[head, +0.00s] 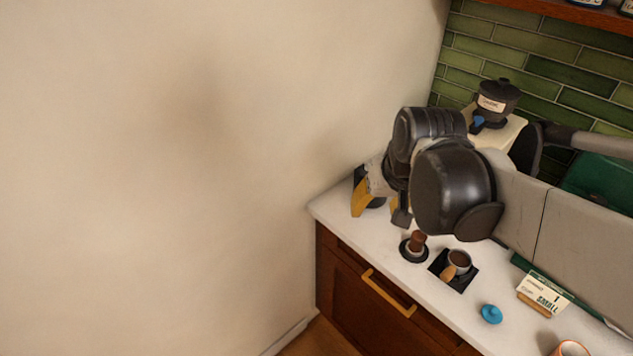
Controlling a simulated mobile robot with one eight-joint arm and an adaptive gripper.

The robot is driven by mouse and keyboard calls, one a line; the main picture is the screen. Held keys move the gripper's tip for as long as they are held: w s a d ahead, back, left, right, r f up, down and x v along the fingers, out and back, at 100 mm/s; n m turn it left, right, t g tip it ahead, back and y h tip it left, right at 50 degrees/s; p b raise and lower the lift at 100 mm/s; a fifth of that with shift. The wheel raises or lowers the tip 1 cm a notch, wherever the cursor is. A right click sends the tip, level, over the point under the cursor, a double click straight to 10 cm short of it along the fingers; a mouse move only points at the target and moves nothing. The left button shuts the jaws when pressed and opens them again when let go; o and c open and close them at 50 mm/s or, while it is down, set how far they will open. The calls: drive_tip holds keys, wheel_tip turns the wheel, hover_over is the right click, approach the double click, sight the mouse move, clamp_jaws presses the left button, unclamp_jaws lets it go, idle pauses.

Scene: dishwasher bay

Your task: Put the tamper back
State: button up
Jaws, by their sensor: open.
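A tamper with a brown handle (417,240) stands upright at a round black base or holder (411,256) near the counter's front edge. I cannot tell whether it is seated in it or only resting on it. My gripper (377,208) is open, with yellow fingers, to the left of and behind the tamper and apart from it. A dark thing shows behind and between the fingers; it is partly hidden. My arm covers the counter behind the tamper.
A portafilter with coffee (459,260) and a wooden handle rests on a black square mat (468,281). A blue knob-like item (491,314), a small sign (544,293) and an orange-rimmed cup (572,349) lie rightward. A grinder (496,100) stands behind. A wall bounds the left.

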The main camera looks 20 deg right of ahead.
drive_tip(key=s+a+r+n+t, duration=0.1)
drive_tip(key=s+a+n+t, duration=0.1)
drive_tip(key=a, duration=0.6)
drive_tip(key=shift+s+a+n+t+y, duration=0.35)
drive_tip(key=shift+s+n, duration=0.35)
drive_tip(key=shift+s, duration=0.15)
wheel_tip(320, 180, down, 7)
drive_tip(key=b, duration=0.7)
